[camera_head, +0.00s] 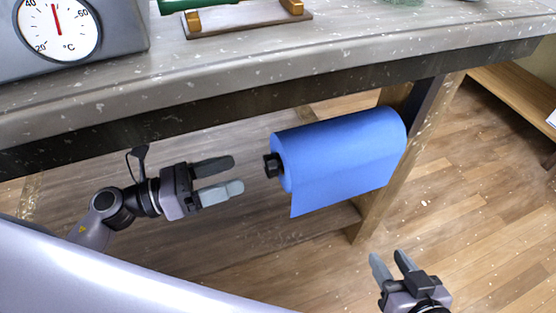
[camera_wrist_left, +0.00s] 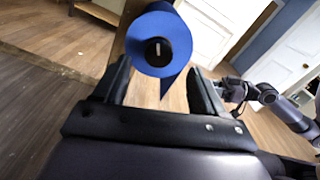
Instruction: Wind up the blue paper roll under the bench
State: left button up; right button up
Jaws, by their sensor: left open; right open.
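The blue paper roll (camera_head: 345,150) hangs under the bench (camera_head: 300,62), with a loose flap of paper hanging down at its front. A black knob (camera_head: 272,165) sticks out of its left end. My left gripper (camera_head: 238,174) is open and empty, a short gap to the left of the knob, with its fingers pointing toward it. In the left wrist view the roll (camera_wrist_left: 158,35) shows end-on with the black knob (camera_wrist_left: 158,51) in its middle, beyond and between the open fingers (camera_wrist_left: 160,88). My right gripper (camera_head: 390,260) is open and empty, below the roll near its right end.
On the bench top are a dial thermometer (camera_head: 58,28) and a wooden-ended stand (camera_head: 245,20) with a green bar. A wooden shelf (camera_head: 515,90) is at the far right. Space in front of the roll is clear.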

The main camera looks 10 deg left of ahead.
aim_at(265, 165)
pick_arm(q)
jog(key=shift+x, duration=3.65)
jog(key=shift+f, duration=0.2)
jog(key=c, duration=1.1)
